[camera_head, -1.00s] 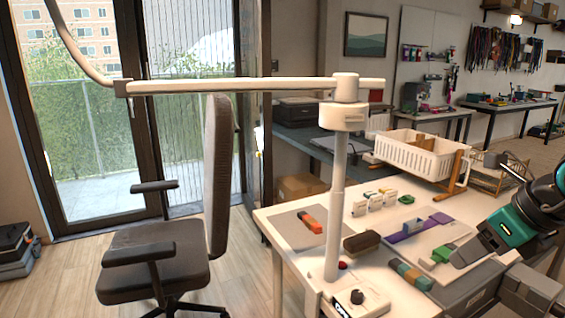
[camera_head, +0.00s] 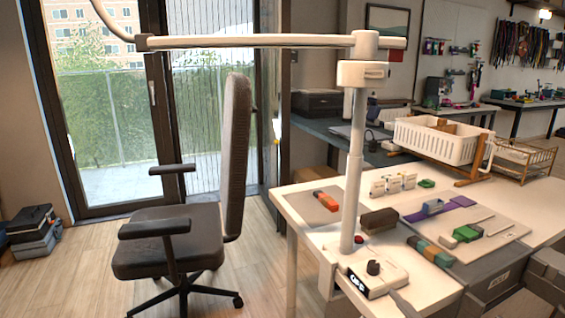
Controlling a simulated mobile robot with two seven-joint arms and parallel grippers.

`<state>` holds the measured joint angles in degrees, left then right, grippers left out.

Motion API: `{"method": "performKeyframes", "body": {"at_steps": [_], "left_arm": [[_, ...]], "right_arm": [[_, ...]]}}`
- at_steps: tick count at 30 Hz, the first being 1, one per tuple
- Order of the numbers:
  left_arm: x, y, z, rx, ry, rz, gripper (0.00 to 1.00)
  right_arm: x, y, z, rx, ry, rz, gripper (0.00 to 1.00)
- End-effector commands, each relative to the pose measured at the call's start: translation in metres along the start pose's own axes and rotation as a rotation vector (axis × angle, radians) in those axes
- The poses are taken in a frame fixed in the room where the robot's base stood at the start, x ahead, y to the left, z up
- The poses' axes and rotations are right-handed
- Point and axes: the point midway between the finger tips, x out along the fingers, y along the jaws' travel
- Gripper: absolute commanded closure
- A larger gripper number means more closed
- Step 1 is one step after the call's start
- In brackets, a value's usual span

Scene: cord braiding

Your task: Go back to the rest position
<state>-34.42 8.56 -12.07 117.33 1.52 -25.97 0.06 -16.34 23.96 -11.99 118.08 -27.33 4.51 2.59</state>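Neither of my grippers shows clearly in the head view now. A thin grey tip (camera_head: 407,304) pokes in at the bottom edge by the stand's base, and I cannot tell what it belongs to. A white worktable (camera_head: 312,246) stands at the right, with a white stand (camera_head: 353,175) rising from its near edge. The stand's long horizontal arm (camera_head: 250,41) reaches left across the view. No cord braid in the work is clear to me on the table.
The table holds a brown block (camera_head: 379,220), a purple strip (camera_head: 455,207), a green piece (camera_head: 466,233) and a white basket (camera_head: 443,142). A black office chair (camera_head: 165,236) stands left of the table. Open wooden floor (camera_head: 75,285) lies at the left.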

Motion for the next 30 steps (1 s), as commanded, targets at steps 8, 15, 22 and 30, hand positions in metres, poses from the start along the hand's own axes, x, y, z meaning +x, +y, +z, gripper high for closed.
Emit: {"method": "performKeyframes", "body": {"at_steps": [8,15,22,30], "left_arm": [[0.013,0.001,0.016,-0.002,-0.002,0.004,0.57],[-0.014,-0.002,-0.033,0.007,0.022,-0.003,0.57],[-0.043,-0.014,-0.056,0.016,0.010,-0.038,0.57],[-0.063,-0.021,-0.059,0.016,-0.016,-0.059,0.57]], "right_arm": [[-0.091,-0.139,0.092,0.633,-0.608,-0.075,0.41],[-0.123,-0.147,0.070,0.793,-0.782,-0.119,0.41],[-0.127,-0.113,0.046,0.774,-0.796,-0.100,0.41],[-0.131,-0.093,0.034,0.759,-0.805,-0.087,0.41]]}}
